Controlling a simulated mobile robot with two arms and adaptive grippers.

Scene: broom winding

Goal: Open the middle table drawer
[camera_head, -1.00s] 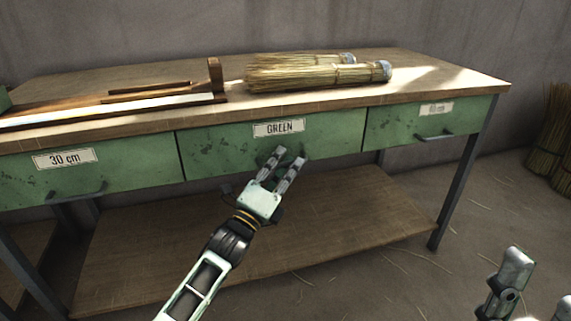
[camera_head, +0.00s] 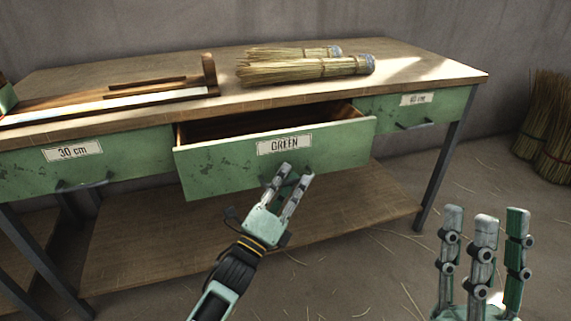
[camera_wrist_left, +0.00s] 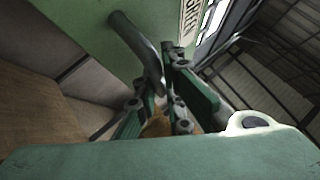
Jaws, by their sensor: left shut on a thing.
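The middle drawer (camera_head: 225,168), green with a "GREEN" label, stands pulled partway out of the table (camera_head: 430,68). Its wooden inside shows as a dark gap behind the front, and I see nothing in it. My left gripper (camera_head: 287,177) is at the lower part of the drawer front, below the label, shut on the drawer's handle. The dark curved handle (camera_wrist_left: 140,45) shows in the left wrist view, running down between the fingers. My right gripper (camera_head: 483,235) is at the lower right, away from the table, with its fingers spread apart and empty.
Straw bundles (camera_head: 300,70) and a wooden jig (camera_head: 150,95) lie on the tabletop. The "30 cm" drawer (camera_head: 110,165) and the right drawer (camera_head: 415,110) are closed. A lower shelf (camera_head: 330,215) lies beneath. Straw sheaves (camera_head: 552,130) stand at the right wall.

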